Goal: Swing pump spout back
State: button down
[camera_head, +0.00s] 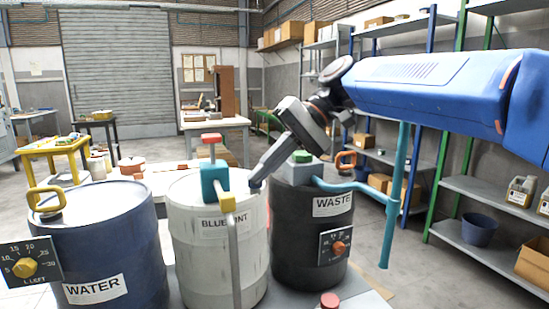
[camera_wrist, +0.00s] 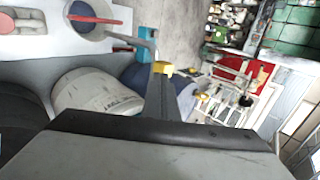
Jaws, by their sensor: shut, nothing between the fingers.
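The pump has a teal body (camera_head: 214,181) with a red top and stands on the cream BLUE PAINT barrel (camera_head: 216,250). Its yellow elbow (camera_head: 228,203) faces the front, and a long grey spout (camera_head: 235,255) runs down in front of the barrel. My gripper (camera_head: 256,184) is shut and empty, pointing down just right of the pump over the barrel top. In the wrist view the yellow elbow (camera_wrist: 162,67) shows right at my fingertips (camera_wrist: 159,80); I cannot tell whether they touch.
A blue WATER barrel (camera_head: 105,240) with a yellow handle and dial stands left. A black WASTE barrel (camera_head: 310,235) with a green-topped fitting stands right, close under my arm. A teal pipe (camera_head: 396,190) stands upright to its right. Shelves (camera_head: 470,190) line the right side.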

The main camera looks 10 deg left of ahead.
jog(key=shift+x, duration=1.8)
jog(key=shift+a, duration=0.1)
jog(key=s+a+m+t, duration=0.3)
jog(key=a, duration=0.6)
jog(key=s+a+m+t+y, duration=0.1)
jog(key=s+a+m+t, duration=0.1)
jog(key=a, duration=0.6)
jog(key=shift+s+a+m+t, duration=0.4)
jog(key=shift+s+m, duration=0.1)
jog(key=shift+m, duration=0.7)
jog(key=shift+r, duration=0.15)
